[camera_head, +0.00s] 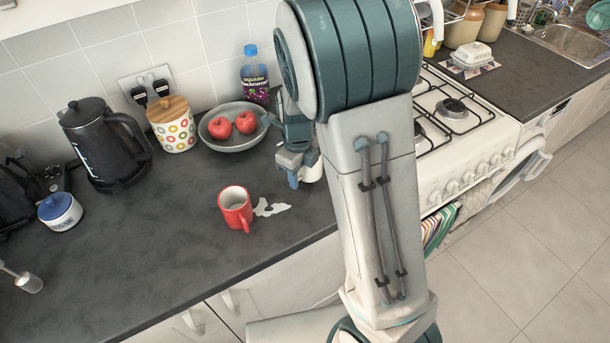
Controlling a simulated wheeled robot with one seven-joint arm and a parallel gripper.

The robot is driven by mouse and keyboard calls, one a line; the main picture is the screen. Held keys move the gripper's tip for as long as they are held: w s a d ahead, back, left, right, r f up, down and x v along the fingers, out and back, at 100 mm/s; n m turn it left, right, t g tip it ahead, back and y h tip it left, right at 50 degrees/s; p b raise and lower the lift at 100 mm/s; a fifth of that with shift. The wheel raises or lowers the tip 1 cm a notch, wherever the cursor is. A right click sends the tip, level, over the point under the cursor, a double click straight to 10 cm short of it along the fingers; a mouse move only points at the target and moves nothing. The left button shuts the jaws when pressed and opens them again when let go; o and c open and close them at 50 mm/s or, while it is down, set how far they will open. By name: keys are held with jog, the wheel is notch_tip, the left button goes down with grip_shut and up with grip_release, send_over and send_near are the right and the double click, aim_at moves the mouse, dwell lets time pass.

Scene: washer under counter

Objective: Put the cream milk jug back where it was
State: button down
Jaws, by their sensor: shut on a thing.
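My gripper (292,178) is low over the dark counter (160,240), right of the red mug and in front of the grey bowl. It is shut on a cream thing, which looks like the cream milk jug (313,172). Only a small part of the jug shows, at the right of the fingers. The rest is hidden by my gripper and arm. I cannot tell whether the jug touches the counter. A white spill (271,208) lies on the counter just left of and below my gripper.
A red mug (234,207) stands beside the spill. Behind are a bowl (230,140) with two red apples, a squash bottle (254,78), a spotted canister (173,126) and a black kettle (100,145). The hob (470,125) is at right. The front-left counter is mostly clear.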

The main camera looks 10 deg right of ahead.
jog(key=shift+f, duration=1.05)
jog(key=shift+f, duration=0.1)
jog(key=shift+f, duration=0.1)
jog(key=c, duration=1)
grip_release()
jog(key=shift+o, duration=0.2)
